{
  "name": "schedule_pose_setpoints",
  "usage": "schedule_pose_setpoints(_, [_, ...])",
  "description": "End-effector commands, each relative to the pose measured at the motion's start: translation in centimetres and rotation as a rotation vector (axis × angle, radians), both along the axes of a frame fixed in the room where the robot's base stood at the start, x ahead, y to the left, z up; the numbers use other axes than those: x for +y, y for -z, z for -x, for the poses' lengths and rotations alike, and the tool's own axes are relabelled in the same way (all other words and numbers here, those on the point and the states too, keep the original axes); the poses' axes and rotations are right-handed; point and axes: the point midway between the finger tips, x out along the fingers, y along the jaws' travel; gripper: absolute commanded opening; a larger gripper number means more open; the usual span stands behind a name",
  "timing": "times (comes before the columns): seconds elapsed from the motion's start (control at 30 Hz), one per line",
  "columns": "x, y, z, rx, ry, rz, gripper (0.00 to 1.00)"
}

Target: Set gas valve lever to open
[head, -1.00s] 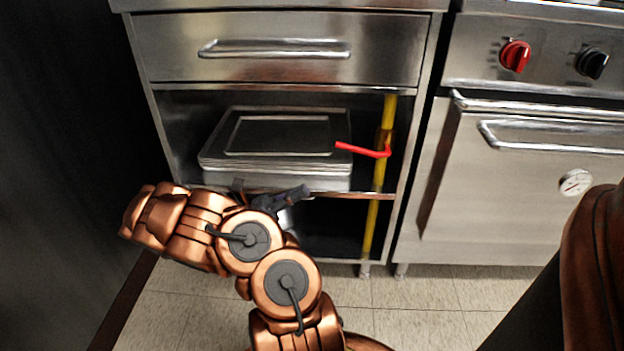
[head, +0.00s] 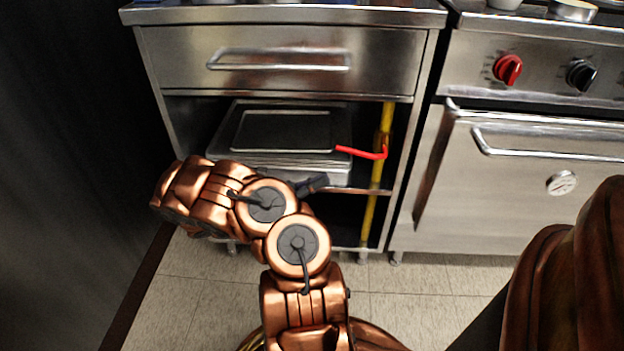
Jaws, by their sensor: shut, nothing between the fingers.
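The gas valve lever (head: 358,152) is a red handle on a yellow vertical pipe (head: 369,215) at the right side of the open cabinet. It points left from the pipe, roughly crosswise to it, with its end in front of the tray stack's right edge. My gripper (head: 322,181) is dark and small in the picture, below and left of the lever, in front of the cabinet's middle shelf. It is shut and empty, and apart from the lever. My copper arm hides part of the gripper and the lower left of the cabinet.
Stacked metal trays (head: 285,131) sit on the middle shelf left of the lever. A closed drawer (head: 280,60) is above. An oven (head: 530,180) with a red knob (head: 507,69) and a black knob (head: 582,75) stands right. A dark wall is left. Tiled floor lies below.

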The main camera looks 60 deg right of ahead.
Motion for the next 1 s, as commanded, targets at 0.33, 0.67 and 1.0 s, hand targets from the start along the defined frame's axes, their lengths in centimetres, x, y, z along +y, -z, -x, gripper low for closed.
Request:
schedule_pose_setpoints(0.33, [-1.8,-1.5,2.8,0.0,0.002,0.003,0.0])
schedule_pose_setpoints(0.67, [-2.6,-4.0,3.5,-0.001,0.0,0.004,0.0])
schedule_pose_setpoints(1.0, [-3.1,-5.5,3.7,-0.001,0.0,0.0,0.0])
